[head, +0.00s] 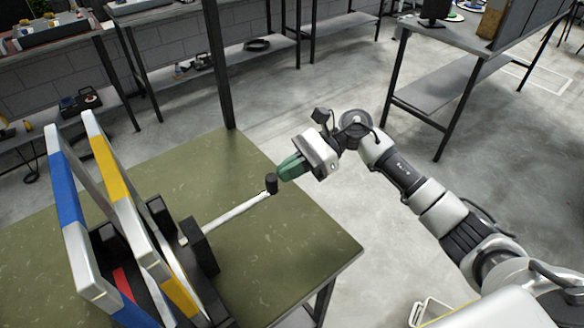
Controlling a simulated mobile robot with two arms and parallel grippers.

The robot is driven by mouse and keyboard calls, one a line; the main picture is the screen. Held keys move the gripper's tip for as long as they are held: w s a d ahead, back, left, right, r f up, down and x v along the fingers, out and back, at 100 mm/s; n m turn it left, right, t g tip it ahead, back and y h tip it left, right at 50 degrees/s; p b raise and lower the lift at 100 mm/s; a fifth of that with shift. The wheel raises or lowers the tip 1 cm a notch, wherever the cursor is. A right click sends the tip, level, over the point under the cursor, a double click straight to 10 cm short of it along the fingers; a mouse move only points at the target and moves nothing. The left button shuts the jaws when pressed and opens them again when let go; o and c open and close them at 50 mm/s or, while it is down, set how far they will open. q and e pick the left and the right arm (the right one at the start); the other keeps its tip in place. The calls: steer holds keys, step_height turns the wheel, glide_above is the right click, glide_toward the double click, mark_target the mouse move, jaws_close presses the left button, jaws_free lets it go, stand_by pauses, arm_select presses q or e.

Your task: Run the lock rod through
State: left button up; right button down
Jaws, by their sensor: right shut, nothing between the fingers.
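The lock rod (237,214) is a pale straight bar with a black knob (271,183) at its right end. Its left part enters a black upright block (203,250) on the rack's near right side. A small pale tip shows at the block's left, but I cannot tell how far the rod runs beyond it. The rack (118,200) has white frames with blue and yellow bands. My right gripper (282,174), with green fingers, is shut and empty just up and right of the knob. I cannot tell whether it touches the knob. My left gripper is not in view.
The rack stands on a green table (285,240) whose right part is clear. Dark-framed workbenches (175,15) line the back, and a grey table (455,45) stands at the upper right. Open concrete floor (300,115) lies between them.

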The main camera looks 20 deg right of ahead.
arm_select(q)
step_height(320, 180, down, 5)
steer(key=b, duration=0.4)
steer(key=shift+b, duration=0.3)
arm_select(e)
steer(key=s+a, duration=0.2)
steer(key=a, duration=0.5)
steer(key=s+a, duration=0.3)
steer(key=a, duration=0.5)
steer(key=shift+s, duration=0.3)
